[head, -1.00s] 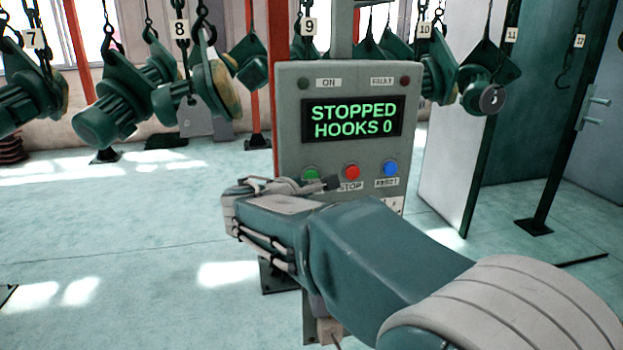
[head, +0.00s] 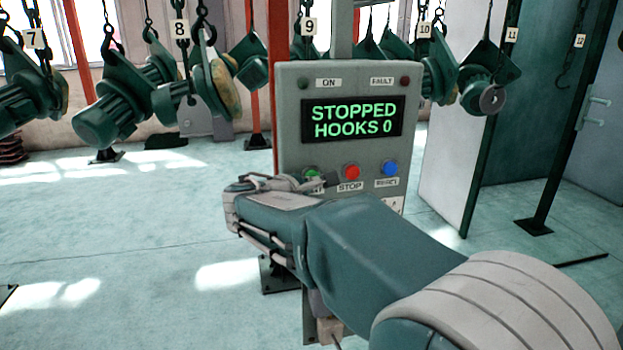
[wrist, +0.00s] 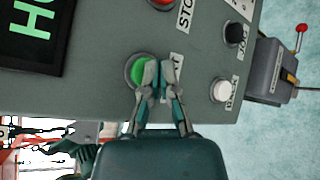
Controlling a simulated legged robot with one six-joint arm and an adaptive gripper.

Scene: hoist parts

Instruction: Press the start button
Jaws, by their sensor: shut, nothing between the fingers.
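The green start button (head: 311,173) is at the lower left of the grey control panel (head: 290,110), its label mostly hidden behind my gripper. In the wrist view the green button (wrist: 137,72) shows just left of my fingertips, partly covered by them. My gripper (wrist: 160,66) is shut and empty, its tips over or very near the button's right edge; I cannot tell if they touch. In the head view my gripper (head: 318,184) is just in front of and below the button. The screen (head: 352,120) reads STOPPED, HOOKS 0.
The red stop button (head: 351,172) and blue reset button (head: 390,169) sit to the right. The wrist view also shows a black knob (wrist: 234,33), a white button (wrist: 220,91) and a box with a red-tipped lever (wrist: 302,28). Green hoists (head: 110,115) hang behind.

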